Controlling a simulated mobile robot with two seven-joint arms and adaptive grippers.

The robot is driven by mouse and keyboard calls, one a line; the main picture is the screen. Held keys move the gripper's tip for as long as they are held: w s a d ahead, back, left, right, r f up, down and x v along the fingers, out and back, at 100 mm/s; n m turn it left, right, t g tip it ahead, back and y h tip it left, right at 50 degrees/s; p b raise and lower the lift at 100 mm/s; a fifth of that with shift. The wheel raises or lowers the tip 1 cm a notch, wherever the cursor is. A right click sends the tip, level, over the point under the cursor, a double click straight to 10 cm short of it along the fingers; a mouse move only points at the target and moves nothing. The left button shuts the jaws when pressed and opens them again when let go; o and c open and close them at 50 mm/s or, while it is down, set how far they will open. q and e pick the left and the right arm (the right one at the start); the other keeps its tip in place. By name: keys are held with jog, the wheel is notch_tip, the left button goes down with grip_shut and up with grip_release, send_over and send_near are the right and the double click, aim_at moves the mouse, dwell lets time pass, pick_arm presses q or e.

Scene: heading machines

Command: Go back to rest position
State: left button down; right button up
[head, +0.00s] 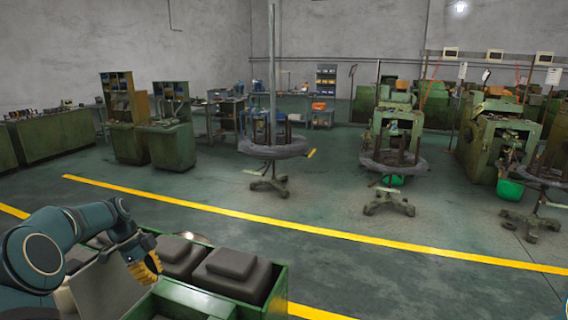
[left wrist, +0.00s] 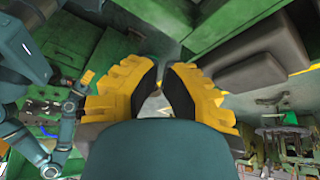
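My left gripper (head: 146,266) is at the lower left of the head view, beside the dark padded blocks on a green cabinet. It has ribbed yellow fingers with black inner pads. In the left wrist view the gripper (left wrist: 160,72) shows its two fingers slanting toward each other, with a narrow gap between the tips. I see nothing held in that gap.
Dark padded blocks (head: 232,271) sit in the green cabinet (head: 277,299) in front of me, close to the left gripper. Round-topped stands (head: 272,151) and green machines (head: 496,140) are farther off. Beyond the cabinet, the floor by the yellow line (head: 330,232) is clear.

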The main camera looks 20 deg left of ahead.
pick_arm(q)
jog(key=d+f+n, duration=0.4)
jog(key=d+f, duration=0.4)
jog(key=d, duration=0.4)
jog(key=d+f+n, duration=0.4)
jog(key=d+f, duration=0.5)
jog(key=d, duration=0.3)
jog(key=s+d+f+n+t+y, duration=0.1)
jog(key=s+d+f+n, duration=0.25)
jog(key=s+d, duration=0.45)
jog(key=s+d+f+n+t, duration=0.15)
jog(key=s+d+n, duration=0.25)
jog(key=s+d, duration=0.4)
notch_tip(320, 180, down, 12)
jog(key=s+b, duration=0.1)
jog(key=b, duration=0.9)
jog(key=shift+r, duration=0.25)
jog(key=shift+a+n+g, duration=0.1)
jog(key=shift+n+g, duration=0.15)
